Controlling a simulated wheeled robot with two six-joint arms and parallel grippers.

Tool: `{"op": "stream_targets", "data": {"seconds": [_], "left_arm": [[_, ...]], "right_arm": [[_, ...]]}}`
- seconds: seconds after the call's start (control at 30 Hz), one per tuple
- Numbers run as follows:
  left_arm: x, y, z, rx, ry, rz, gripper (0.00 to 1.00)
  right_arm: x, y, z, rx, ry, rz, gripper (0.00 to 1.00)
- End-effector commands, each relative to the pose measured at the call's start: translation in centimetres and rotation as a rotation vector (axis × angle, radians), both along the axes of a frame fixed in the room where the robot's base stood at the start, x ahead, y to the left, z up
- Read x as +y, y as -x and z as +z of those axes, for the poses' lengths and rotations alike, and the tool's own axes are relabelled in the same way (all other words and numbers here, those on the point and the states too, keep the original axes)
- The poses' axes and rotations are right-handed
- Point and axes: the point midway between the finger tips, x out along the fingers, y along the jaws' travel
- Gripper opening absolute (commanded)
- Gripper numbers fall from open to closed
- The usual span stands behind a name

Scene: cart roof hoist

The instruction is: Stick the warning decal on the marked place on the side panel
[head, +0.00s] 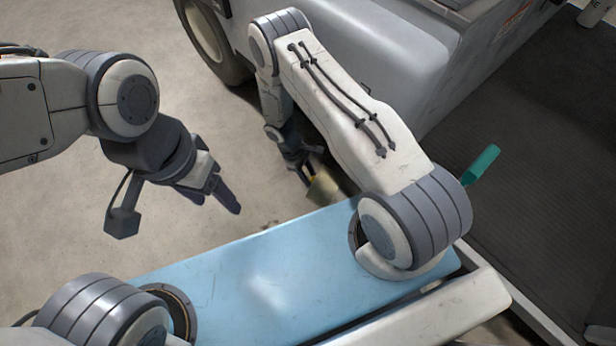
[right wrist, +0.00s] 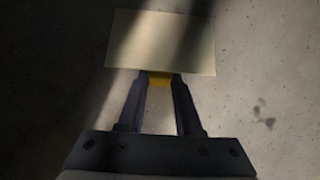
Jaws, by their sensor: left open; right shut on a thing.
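The decal (right wrist: 160,38) shows in the right wrist view as a pale, flat rectangle with a yellow tab (right wrist: 159,79) at its near edge. My right gripper (right wrist: 159,88) is shut on the tab, and the decal sticks out beyond the fingertips. In the head view the decal (head: 324,188) is small and dull yellow, low beside the cart, below my right gripper (head: 306,172). Its printed face cannot be made out. My left gripper (head: 218,198) is open and empty over the floor at the left. The marked place cannot be made out.
The grey cart body (head: 375,60) fills the top, with a wheel (head: 207,40) at its left. A small red-and-white label (head: 514,20) is on it. A dark ribbed deck (head: 545,180) lies right, with a teal piece (head: 482,165) at its edge. Bare floor (head: 90,260) is left.

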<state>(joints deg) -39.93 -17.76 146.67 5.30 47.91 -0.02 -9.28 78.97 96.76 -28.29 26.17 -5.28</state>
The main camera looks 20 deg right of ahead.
Motion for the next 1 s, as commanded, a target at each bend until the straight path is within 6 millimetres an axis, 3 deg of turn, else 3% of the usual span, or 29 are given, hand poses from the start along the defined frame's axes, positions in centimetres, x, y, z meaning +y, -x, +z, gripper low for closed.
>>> {"op": "stream_targets", "data": {"seconds": [0.03,0.07,0.1,0.13,0.57,1.0], "left_arm": [[0.0,0.0,-0.2,0.000,0.000,0.000,0.64],[0.0,0.0,-0.1,0.000,0.000,0.000,0.64],[0.0,0.0,-0.1,0.000,0.000,0.000,0.64],[0.0,0.0,-0.1,0.000,0.000,0.000,0.64],[0.0,0.0,-0.6,0.000,0.000,0.000,0.64],[0.0,0.0,4.7,0.000,0.000,0.000,0.64]], "right_arm": [[0.0,0.0,-0.3,0.001,0.001,0.000,0.00],[0.0,0.0,-0.2,0.000,0.000,0.000,0.41],[0.0,0.0,-0.2,0.000,0.000,0.000,0.56],[0.0,0.0,-0.2,0.000,0.000,0.000,0.63],[0.0,0.0,-0.3,-0.001,-0.001,0.000,0.63],[1.2,-1.7,5.5,-0.001,0.000,-0.001,0.63]]}}
